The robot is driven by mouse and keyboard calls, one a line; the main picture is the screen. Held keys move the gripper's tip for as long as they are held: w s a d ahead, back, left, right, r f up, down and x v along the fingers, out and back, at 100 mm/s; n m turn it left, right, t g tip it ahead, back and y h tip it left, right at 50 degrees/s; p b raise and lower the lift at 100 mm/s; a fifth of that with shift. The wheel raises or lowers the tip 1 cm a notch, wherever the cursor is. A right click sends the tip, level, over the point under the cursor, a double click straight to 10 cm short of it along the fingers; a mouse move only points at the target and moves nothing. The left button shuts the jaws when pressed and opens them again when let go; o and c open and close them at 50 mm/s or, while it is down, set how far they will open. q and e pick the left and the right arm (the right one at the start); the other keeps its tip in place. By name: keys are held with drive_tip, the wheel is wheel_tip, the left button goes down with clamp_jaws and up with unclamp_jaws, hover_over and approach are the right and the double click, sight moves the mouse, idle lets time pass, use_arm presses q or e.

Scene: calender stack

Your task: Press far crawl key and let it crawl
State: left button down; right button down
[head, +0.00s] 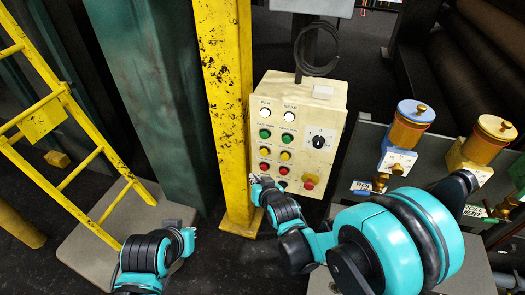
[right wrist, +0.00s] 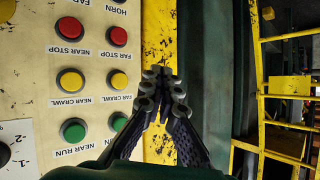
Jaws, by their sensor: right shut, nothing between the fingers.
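The control box (head: 304,110) is cream with two columns of push buttons, FAR on the left and NEAR on the right in the head view. The far crawl key (head: 265,152) is a yellow button; it also shows in the right wrist view (right wrist: 118,80), with the yellow near crawl key (right wrist: 70,80) beside it. My right gripper (head: 253,181) is shut and empty at the box's lower left edge. In the right wrist view its fingertips (right wrist: 163,85) lie to the right of the far crawl key, in front of the yellow post, apart from the key. My left gripper (head: 190,238) is low at left; its finger opening is unclear.
The yellow post (head: 225,80) stands directly left of the box. A red mushroom button (head: 309,181) and a black selector knob (head: 318,142) sit on the box's right side. Brass-topped valves (head: 408,125) stand to the right. A yellow ladder (head: 60,110) is at left.

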sight(264, 152)
drive_tip(key=shift+w, duration=0.1)
idle(0.3)
drive_tip(key=w+d, duration=0.2)
drive_tip(key=w, duration=0.6)
drive_tip(key=shift+w+d, duration=0.15)
drive_tip(key=shift+d, duration=0.2)
idle(1.2)
drive_tip(key=shift+w+d, duration=0.15)
drive_tip(key=shift+w, duration=0.25)
